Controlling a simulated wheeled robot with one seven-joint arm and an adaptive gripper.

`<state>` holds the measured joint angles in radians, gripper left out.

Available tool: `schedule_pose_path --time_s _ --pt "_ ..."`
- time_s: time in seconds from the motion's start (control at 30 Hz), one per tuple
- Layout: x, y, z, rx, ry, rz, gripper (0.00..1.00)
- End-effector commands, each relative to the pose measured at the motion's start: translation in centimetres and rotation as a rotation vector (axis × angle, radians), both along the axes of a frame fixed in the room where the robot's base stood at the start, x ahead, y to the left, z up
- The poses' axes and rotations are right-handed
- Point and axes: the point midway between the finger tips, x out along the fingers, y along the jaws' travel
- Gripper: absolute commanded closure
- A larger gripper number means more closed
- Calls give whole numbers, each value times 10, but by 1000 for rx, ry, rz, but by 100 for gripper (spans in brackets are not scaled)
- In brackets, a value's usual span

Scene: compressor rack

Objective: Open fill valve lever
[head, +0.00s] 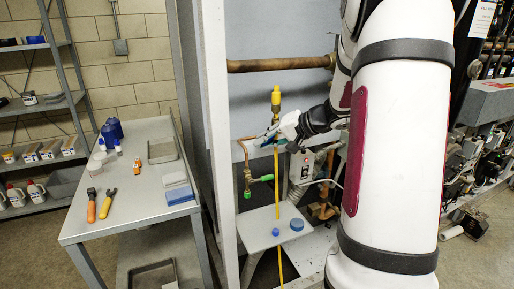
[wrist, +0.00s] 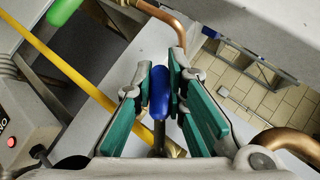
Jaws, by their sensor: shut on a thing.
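My gripper (head: 272,135) is in front of the pipework in the head view, reaching left from my white arm. In the wrist view my gripper (wrist: 162,92) has its green-padded fingers closed on both sides of a blue lever handle (wrist: 159,92). The lever's dark stem shows below the blue grip and runs down between the fingers. A second lever with a green handle (head: 265,178) sits lower on the copper pipework; a green handle also shows at the top left of the wrist view (wrist: 63,10). In the head view my fingers largely hide the blue lever.
A yellow pipe (head: 277,185) runs vertically beside my gripper. A thick brown pipe (head: 280,65) crosses behind. A white upright post (head: 220,150) and a tool table (head: 140,128) stand to the left.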

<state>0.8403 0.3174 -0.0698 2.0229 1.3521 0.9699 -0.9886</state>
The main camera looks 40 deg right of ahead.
Motion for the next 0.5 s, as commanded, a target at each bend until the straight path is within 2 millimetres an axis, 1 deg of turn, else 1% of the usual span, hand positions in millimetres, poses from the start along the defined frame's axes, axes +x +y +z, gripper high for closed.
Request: schedule_pose_path --time_s 0.03,0.07,0.5 --pt "2 -1 -6 -48 10 -1 100" --pt "2 -3 -8 -76 19 -1 100" --pt "-5 -20 -21 -452 130 1 100"
